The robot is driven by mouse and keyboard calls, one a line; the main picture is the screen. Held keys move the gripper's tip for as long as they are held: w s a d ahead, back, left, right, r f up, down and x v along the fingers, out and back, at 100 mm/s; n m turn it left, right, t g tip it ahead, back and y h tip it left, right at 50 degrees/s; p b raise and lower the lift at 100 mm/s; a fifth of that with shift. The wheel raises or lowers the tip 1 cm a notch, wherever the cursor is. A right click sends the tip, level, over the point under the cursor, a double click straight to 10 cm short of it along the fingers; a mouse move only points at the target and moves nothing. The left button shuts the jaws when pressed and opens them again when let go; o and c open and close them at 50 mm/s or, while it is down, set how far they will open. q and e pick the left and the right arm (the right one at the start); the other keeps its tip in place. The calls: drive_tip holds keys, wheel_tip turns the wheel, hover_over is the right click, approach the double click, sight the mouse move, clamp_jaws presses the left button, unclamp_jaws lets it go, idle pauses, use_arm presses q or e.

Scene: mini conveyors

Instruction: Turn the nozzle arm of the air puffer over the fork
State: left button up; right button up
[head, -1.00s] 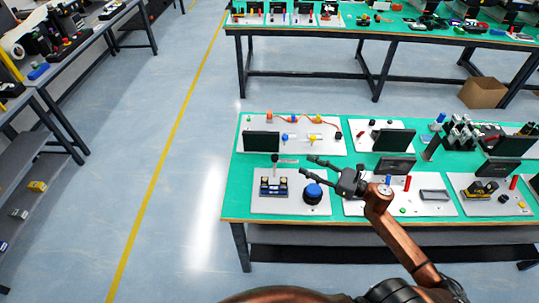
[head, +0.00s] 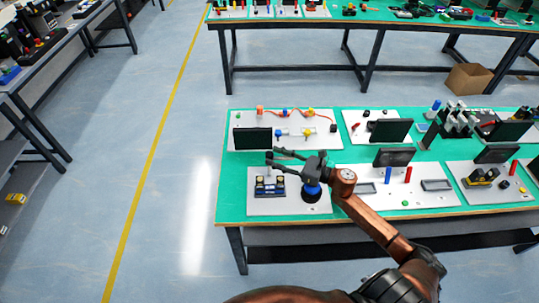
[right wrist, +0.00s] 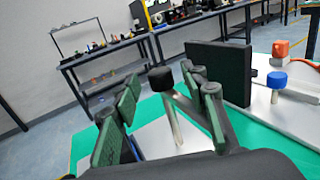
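The air puffer shows in the right wrist view as a thin grey post with a black cap (right wrist: 161,79). It stands in the space between the fingers of my right gripper (right wrist: 165,95), nearer the right-hand finger. Those fingers are spread, with green pads, and I see no contact with the post. In the head view my right gripper (head: 272,157) reaches left over the back of a light board and hides most of the puffer and its nozzle arm. A small dark-blue device with two round black-and-yellow parts (head: 270,189), perhaps the fork, sits on that board. My left gripper is not in view.
A blue round knob (head: 312,189) stands at the board's right, under my right gripper. A dark panel (head: 252,138) stands just behind the gripper; it also shows in the right wrist view (right wrist: 220,72). More boards with panels fill the green table to the right.

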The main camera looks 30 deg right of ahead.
drive_tip(key=shift+x, duration=1.45)
clamp_jaws()
